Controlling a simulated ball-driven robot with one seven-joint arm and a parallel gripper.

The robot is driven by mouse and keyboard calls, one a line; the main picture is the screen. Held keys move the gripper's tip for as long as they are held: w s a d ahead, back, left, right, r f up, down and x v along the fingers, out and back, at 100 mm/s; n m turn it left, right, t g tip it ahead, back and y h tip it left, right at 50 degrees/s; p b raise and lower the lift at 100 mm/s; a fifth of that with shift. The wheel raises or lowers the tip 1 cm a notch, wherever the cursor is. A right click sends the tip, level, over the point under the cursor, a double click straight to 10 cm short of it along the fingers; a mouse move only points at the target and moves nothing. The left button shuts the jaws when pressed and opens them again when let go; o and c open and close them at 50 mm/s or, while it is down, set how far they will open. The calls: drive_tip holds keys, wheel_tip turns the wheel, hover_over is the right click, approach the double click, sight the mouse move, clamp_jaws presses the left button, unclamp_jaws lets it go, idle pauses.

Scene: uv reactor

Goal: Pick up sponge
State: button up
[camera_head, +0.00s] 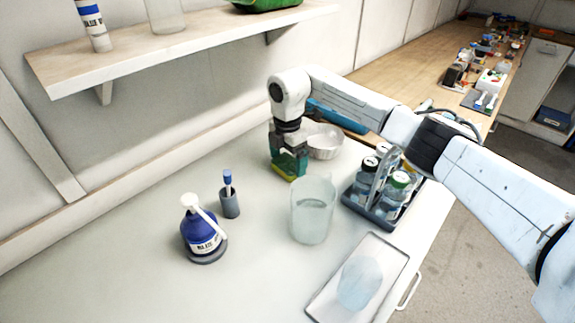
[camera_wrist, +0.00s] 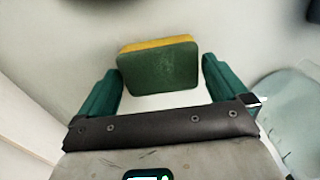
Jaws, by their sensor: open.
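The sponge (camera_wrist: 160,68) has a dark green face and a yellow layer along its far edge in the wrist view. It lies on the white table between and slightly beyond the two green fingers of my gripper (camera_wrist: 158,88). The fingers are apart, with a gap on each side of the sponge. In the head view my gripper (camera_head: 288,165) points down at the table, and only a yellow and green part of the sponge (camera_head: 284,172) shows at its lower end; the rest is hidden.
A clear beaker (camera_head: 312,212) stands close in front of my gripper, and a white fluted bowl (camera_head: 326,142) is close on its right. A bottle rack (camera_head: 379,212), a tray (camera_head: 322,300), a blue wash bottle (camera_head: 203,235) and a grey cup (camera_head: 230,204) stand nearby. A shelf (camera_head: 190,45) overhangs the back left.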

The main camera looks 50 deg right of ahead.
sight(288, 163)
drive_tip(key=shift+f, duration=0.25)
drive_tip(key=c, duration=0.7)
drive_tip(key=shift+c, duration=0.2)
drive_tip(key=shift+r, duration=0.1)
drive_tip(key=shift+r, duration=0.45)
wheel_tip(288, 163, up, 11)
drive_tip(key=b, duration=0.1)
drive_tip(key=s+d+b, duration=0.3)
drive_tip(key=s+d, duration=0.8)
drive_tip(key=d, duration=0.3)
drive_tip(key=shift+d, duration=0.2)
